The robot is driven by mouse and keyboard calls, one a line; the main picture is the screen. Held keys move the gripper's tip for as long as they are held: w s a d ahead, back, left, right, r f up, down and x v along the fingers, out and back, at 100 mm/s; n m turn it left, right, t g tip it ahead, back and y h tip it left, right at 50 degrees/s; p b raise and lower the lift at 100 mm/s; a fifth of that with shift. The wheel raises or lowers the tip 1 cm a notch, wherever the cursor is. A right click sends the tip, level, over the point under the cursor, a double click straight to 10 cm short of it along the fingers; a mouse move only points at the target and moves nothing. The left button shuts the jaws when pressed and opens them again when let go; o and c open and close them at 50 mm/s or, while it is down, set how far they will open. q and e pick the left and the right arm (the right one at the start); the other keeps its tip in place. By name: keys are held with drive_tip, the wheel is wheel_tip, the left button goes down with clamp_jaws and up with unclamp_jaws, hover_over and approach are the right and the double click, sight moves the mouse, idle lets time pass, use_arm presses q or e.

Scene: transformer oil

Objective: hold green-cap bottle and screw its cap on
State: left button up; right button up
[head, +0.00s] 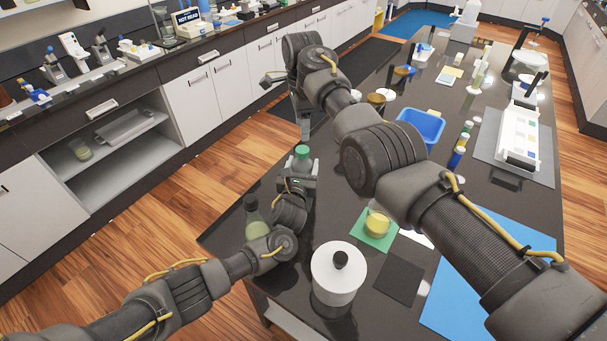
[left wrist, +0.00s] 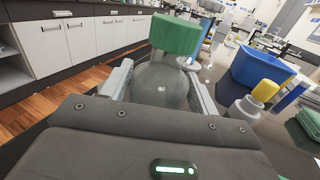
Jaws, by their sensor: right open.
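The green-cap bottle (head: 302,163) stands upright near the left edge of the dark table. Its green cap (left wrist: 176,35) sits at the top of the bottle's neck; I cannot tell how tightly it is seated. My left gripper (head: 300,180) is shut on the bottle, with a finger against each side of its clear body (left wrist: 160,85) in the left wrist view. My right gripper (head: 290,98) is open and empty, beyond and above the cap, apart from it. My right arm partly hides it.
A dark-capped bottle (head: 256,222) stands close to my left wrist. A white canister (head: 338,272) with a black knob is in front. A beaker of yellow liquid (head: 377,222), a blue bin (head: 420,126) and a white rack (head: 518,135) are to the right.

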use_arm(q)
drive_tip(key=c, duration=1.2)
clamp_jaws()
use_arm(e)
drive_tip(key=shift+n, duration=0.3)
drive_tip(key=w+d+r+n+t+y, duration=0.1)
drive_tip(key=w+r+n, duration=0.1)
drive_tip(key=n, duration=1)
drive_tip(key=w+d+r+n+t, duration=0.1)
drive_tip(key=w+n, duration=0.1)
drive_tip(key=n, duration=1)
drive_tip(key=s+f+n, duration=0.1)
drive_tip(key=n, duration=0.7)
drive_tip(key=s+a+f+n+g, duration=0.1)
drive_tip(key=n, duration=0.7)
drive_tip(key=s+a+f+n+g+h, duration=0.1)
drive_tip(key=n, duration=0.8)
drive_tip(key=shift+s, duration=0.4)
